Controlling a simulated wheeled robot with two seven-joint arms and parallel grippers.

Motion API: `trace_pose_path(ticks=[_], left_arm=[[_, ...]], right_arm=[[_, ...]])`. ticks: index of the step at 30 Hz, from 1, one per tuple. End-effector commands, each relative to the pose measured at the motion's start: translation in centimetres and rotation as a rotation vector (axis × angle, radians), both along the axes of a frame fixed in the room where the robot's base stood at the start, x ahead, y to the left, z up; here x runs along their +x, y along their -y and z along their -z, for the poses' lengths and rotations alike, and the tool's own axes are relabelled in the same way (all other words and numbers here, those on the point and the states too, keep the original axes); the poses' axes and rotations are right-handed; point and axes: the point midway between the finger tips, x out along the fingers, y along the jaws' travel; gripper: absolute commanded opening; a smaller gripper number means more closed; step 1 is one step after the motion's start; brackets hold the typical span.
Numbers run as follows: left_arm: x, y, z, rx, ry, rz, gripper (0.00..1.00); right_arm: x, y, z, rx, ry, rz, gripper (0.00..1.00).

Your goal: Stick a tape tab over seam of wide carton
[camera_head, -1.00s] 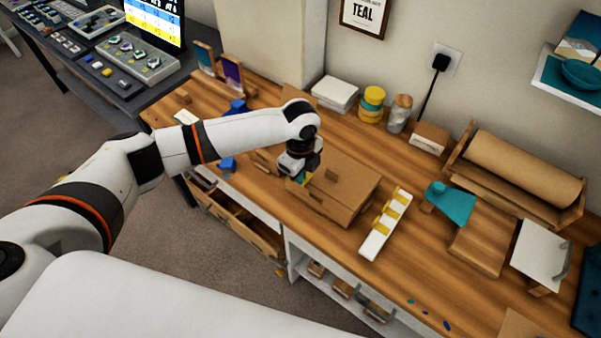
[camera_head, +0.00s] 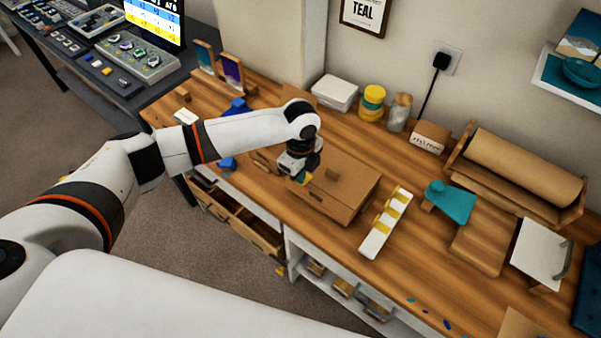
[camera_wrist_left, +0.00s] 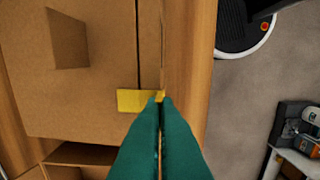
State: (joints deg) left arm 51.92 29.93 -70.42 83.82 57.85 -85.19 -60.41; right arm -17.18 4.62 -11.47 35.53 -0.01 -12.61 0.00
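The wide carton (camera_head: 340,187) is a brown box on the wooden bench, with a small upright flap or block on its top. My left gripper (camera_head: 301,178) is at the carton's left end, pointing down. In the left wrist view its teal fingers (camera_wrist_left: 160,105) are together at the end of a yellow tape tab (camera_wrist_left: 130,100). The tab lies over a dark seam line (camera_wrist_left: 138,50) near the carton's edge; whether it is pressed flat I cannot tell. A white strip (camera_head: 374,242) with several yellow tabs lies right of the carton. My right gripper is not in view.
A teal tool (camera_head: 452,203) and a brown paper roll (camera_head: 525,168) are at the right. An open drawer (camera_head: 250,228) juts out below the bench's front.

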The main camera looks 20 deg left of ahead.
Motion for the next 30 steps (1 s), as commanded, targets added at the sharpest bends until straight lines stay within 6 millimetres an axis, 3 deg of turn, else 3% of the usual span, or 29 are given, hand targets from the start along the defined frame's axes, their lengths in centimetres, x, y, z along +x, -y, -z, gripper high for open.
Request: trace_pose_path(ticks=[4, 8, 23, 30], left_arm=[[-0.1, 0.0, 0.1, 0.001, -0.002, 0.001, 0.03], [-0.1, 0.0, 0.1, 0.000, -0.001, 0.001, 0.23], [0.1, 0.1, -0.2, -0.003, 0.004, 0.000, 0.23], [0.1, 0.1, -2.1, -0.003, 0.004, 0.000, 0.23]], right_arm=[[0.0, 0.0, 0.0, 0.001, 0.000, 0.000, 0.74], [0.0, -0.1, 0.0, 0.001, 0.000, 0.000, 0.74], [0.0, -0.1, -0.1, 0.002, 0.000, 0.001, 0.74], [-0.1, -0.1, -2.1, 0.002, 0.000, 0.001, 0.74]])
